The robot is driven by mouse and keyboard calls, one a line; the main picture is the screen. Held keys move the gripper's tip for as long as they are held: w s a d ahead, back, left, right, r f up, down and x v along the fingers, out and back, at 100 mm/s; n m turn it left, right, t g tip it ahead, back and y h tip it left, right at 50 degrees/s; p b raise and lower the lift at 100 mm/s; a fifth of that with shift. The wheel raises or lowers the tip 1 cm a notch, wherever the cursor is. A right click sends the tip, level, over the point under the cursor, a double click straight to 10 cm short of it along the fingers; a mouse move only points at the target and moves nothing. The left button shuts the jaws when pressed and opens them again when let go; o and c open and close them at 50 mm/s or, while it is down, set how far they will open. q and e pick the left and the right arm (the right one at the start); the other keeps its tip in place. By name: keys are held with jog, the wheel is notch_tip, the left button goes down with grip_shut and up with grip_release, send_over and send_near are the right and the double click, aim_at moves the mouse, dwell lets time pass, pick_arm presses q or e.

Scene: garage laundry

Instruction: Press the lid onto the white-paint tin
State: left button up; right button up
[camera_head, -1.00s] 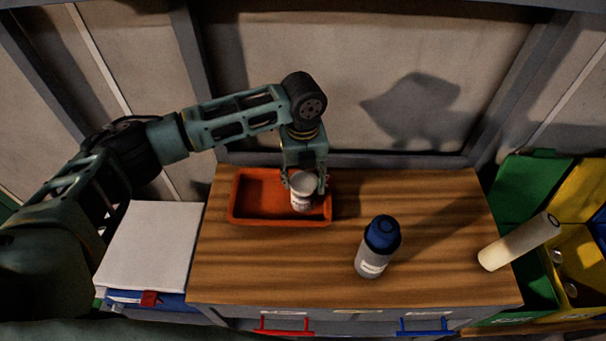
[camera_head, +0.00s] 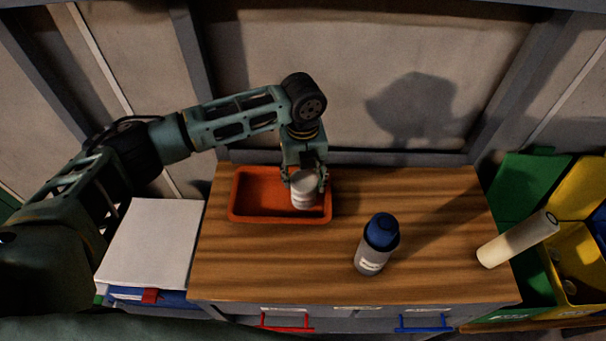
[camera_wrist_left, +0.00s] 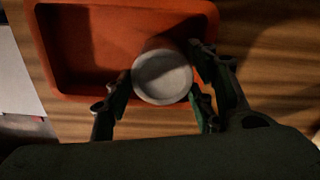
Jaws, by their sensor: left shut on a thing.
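A small white tin (camera_head: 304,192) is at the right end of the orange-red tray (camera_head: 236,200) on the wooden bench. My left gripper (camera_head: 307,183) comes down from above and is shut around the tin's sides. In the left wrist view the tin's round pale grey top (camera_wrist_left: 162,78) faces the camera between the two fingers (camera_wrist_left: 160,100). I cannot tell whether that top is a separate lid or how firmly it sits. The tin's underside is hidden, so I cannot tell whether it touches the tray floor. My right gripper is not in view.
A grey bottle with a blue cap (camera_head: 377,244) stands in the middle right of the wooden bench (camera_head: 440,210). A pale cylinder (camera_head: 518,240) leans at the right by the green and yellow bins (camera_head: 580,185). A white slab (camera_head: 152,243) lies left of the bench. The bench front is clear.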

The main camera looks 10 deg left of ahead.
pick_arm(q)
jog(key=o, duration=0.9)
jog(key=shift+c, duration=0.2)
jog(key=shift+o, duration=0.6)
jog(key=o, duration=0.4)
jog(key=shift+r, duration=0.1)
jog(key=shift+r+p, duration=3.45)
jog(key=shift+p, duration=0.2)
jog(key=shift+c, duration=0.5)
